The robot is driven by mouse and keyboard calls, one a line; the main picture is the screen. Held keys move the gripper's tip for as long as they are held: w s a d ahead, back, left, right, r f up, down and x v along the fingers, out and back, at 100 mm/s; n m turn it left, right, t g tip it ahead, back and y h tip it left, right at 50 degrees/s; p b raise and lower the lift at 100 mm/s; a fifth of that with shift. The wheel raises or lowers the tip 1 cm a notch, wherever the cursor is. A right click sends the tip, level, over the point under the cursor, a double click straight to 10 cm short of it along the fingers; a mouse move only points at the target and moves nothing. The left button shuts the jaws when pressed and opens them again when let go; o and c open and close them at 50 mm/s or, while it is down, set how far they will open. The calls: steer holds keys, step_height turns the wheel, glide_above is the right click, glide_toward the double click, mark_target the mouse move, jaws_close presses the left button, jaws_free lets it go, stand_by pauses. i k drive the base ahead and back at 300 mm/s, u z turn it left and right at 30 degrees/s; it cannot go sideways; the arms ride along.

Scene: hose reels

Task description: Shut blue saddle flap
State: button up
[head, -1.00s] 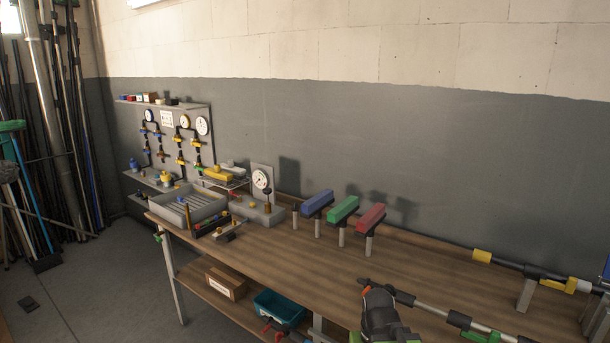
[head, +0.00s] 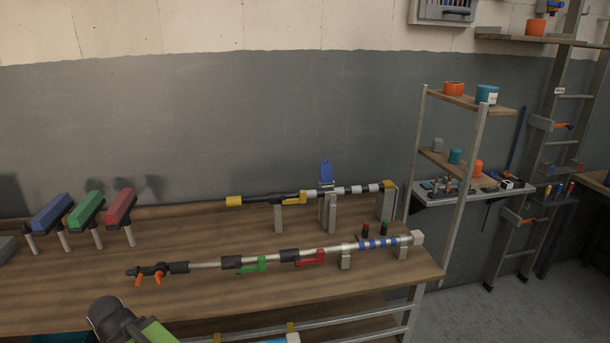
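The blue saddle flap (head: 326,172) stands upright, raised open, above the back pole (head: 262,198) on the bench. A grey stand (head: 329,213) is below it. The flap is right of the picture's middle, near the wall. A dark rounded part with a lime-green body is cut off at the bottom left edge; I cannot tell whether it is mine. No gripper fingers show in this view, and nothing touches the flap.
A second pole (head: 205,265) with green and red handles lies along the bench (head: 60,290) front. Blue, green and red blocks (head: 121,206) stand on posts at left. A metal shelf rack (head: 460,200) stands beyond the bench's right end.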

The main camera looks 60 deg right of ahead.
mark_target(326, 169)
steer(key=u, duration=1.3)
steer(key=k, duration=1.05)
steer(key=z, duration=1.05)
steer(key=i, duration=1)
